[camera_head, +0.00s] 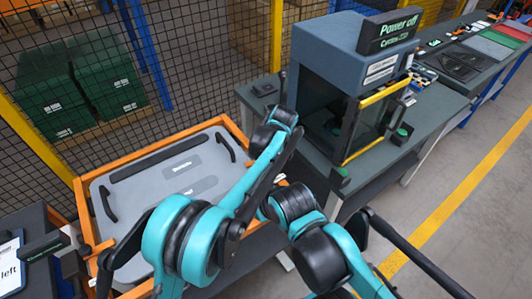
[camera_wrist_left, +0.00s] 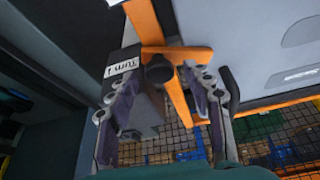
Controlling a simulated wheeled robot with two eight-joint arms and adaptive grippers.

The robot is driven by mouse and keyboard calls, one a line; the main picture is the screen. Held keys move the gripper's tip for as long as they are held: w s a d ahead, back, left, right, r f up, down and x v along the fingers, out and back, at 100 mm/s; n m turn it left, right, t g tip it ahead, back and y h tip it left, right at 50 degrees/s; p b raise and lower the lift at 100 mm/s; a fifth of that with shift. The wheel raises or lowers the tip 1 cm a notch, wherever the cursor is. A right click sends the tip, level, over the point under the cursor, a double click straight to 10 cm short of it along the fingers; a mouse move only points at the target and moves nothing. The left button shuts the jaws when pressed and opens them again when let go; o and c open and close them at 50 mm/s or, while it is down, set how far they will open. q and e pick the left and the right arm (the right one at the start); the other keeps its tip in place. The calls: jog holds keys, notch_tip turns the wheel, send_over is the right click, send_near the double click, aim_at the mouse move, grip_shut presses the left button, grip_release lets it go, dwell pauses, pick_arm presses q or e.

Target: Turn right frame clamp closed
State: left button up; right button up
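In the head view my left arm covers most of this clamp, and the left fingertips are hidden. The orange frame (camera_head: 86,205) holds a grey panel (camera_head: 165,190) with black handles. My right gripper does not show.
Mesh fencing (camera_head: 205,45) runs behind. A black clamp block (camera_head: 42,247) and a "left" card (camera_head: 10,268) are at lower left. Floor at right is clear.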

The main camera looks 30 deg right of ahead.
pick_arm(q)
jog(key=v, duration=1.2)
